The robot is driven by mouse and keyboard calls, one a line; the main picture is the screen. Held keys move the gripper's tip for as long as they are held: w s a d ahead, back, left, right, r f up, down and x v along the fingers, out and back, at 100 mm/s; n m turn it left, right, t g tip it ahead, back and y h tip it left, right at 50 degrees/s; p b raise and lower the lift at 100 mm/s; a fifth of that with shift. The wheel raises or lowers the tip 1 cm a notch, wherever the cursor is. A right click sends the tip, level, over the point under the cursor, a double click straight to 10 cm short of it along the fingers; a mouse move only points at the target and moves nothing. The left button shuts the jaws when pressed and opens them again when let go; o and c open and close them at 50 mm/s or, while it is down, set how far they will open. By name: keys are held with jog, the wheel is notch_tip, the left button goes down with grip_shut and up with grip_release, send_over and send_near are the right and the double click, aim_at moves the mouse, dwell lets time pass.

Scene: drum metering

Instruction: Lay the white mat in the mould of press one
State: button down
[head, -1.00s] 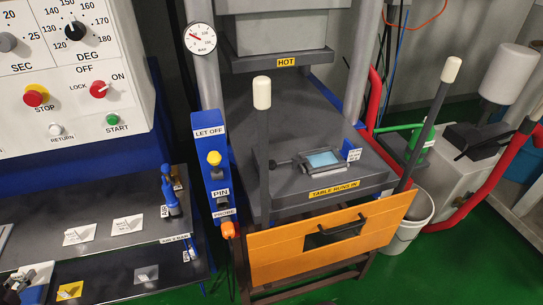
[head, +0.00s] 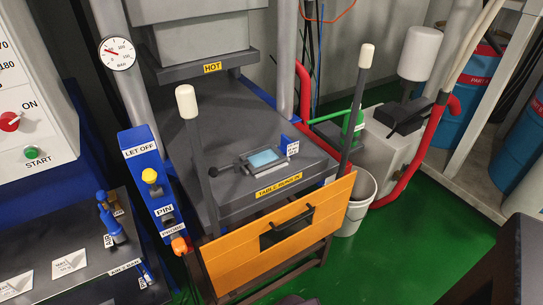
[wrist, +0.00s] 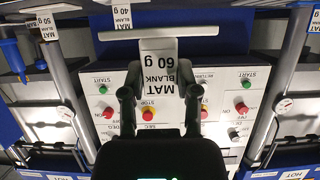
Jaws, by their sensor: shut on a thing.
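In the wrist view my gripper (wrist: 160,98) is shut on a pale T-shaped piece (wrist: 158,32) with a crossbar and a wider part between the fingers. A white label reading MAT BLANK 60 g (wrist: 161,68) shows upside down at this piece. I cannot tell whether this is the white mat. In the head view the mould (head: 291,148) lies on the press table, a small grey frame with a light blue inside and a handle at its left. I cannot tell from any marking which press this is. My gripper is not seen in the head view.
An orange panel (head: 222,262) with a black handle fronts the press, between two levers with pale knobs. The hot block (head: 240,62) hangs above the table. A white bucket (head: 356,212) stands at the right. Green floor (head: 440,240) is clear beyond it.

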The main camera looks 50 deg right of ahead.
jog(key=shift+r, duration=0.15)
notch_tip(320, 180, up, 12)
jog(key=p, duration=1.1)
jog(key=shift+f+p, duration=0.25)
jog(key=shift+p, duration=0.15)
jog(key=shift+s, duration=0.2)
